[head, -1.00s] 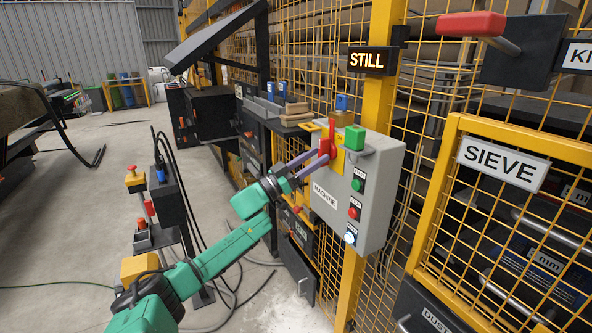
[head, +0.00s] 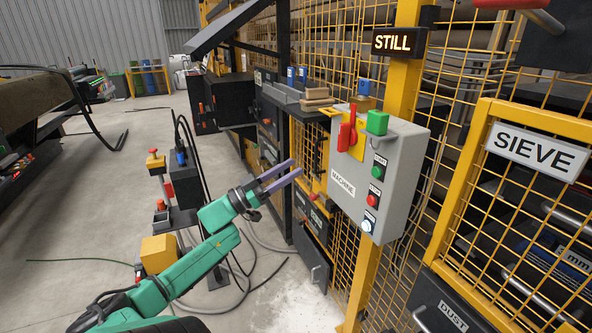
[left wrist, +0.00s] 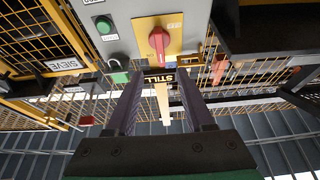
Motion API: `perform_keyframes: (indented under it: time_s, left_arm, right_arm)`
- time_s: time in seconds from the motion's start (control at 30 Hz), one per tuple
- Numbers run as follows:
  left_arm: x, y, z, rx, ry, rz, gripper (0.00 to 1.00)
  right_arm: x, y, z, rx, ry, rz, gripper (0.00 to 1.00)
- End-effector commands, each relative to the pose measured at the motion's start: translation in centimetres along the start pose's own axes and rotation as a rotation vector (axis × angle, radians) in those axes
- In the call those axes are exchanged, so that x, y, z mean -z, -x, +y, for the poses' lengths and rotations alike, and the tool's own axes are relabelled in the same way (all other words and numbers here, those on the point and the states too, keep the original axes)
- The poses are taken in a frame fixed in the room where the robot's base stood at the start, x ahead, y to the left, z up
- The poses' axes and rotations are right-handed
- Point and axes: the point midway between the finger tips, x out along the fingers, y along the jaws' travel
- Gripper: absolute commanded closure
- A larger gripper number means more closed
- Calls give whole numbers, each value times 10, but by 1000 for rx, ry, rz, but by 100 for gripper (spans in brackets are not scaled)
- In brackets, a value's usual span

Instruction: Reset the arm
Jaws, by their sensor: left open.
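My left gripper (head: 281,176) is open and empty, with its two purple-grey fingers pointing at the left side of the grey machine box (head: 398,180). A gap shows between the fingertips and the box. In the left wrist view the gripper (left wrist: 158,92) has its fingers spread, with nothing between them. The box carries a red rotary switch (head: 347,136) on a yellow plate; the switch also shows in the left wrist view (left wrist: 159,40), clear of the fingers. A green padlock (head: 377,122) sits beside it on the box. My right gripper is not in view.
The box hangs on a yellow post and mesh fence (head: 368,285). A lit STILL sign (head: 398,42) is above. A SIEVE gate (head: 536,147) stands at right. A black stand with a red-topped button (head: 155,160) is left of my arm. Open floor lies at left.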

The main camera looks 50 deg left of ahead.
Motion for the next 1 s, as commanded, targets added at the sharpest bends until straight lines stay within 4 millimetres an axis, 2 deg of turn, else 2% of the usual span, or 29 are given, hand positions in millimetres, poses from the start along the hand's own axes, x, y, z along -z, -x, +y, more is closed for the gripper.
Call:
perform_keyframes:
  time_s: [0.3, 0.37, 0.43, 0.47, 0.57, 0.6, 0.67, 0.7, 0.73, 0.8, 0.87, 0.9, 0.97, 1.0]
  left_arm:
    - [-2, 1, -2, 7, 0, -5, 48]
    - [-13, 7, -8, 38, 1, -23, 48]
    - [-40, 22, -23, 115, -1, -73, 48]
    - [-57, 32, -30, 159, -3, -107, 48]
    - [-130, 80, -50, 323, -6, -263, 48]
    - [-162, 102, -53, 380, -8, -338, 48]
    - [-208, 136, -51, 453, -7, -455, 48]
    - [-239, 159, -46, 492, -5, -538, 48]
    - [-261, 177, -39, 516, -2, -602, 48]
    - [-310, 218, -17, 555, 5, -752, 48]
    - [-349, 252, 8, 571, 13, -886, 48]
    - [-372, 275, 28, 571, 18, -977, 48]
    - [-404, 308, 63, 555, 27, -1113, 48]
    - [-423, 330, 89, 535, 34, -1204, 48]
  right_arm:
    - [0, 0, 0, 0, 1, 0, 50]
    - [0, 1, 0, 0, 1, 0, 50]
    - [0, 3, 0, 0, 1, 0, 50]
    - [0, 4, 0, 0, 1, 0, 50]
    - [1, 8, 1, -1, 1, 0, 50]
    - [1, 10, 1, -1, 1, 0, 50]
    - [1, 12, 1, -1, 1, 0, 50]
    - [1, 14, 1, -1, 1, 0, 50]
    - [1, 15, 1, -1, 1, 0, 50]
    - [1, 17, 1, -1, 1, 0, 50]
    - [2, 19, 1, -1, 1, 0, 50]
    - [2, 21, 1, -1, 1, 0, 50]
    - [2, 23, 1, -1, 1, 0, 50]
    - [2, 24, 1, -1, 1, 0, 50]
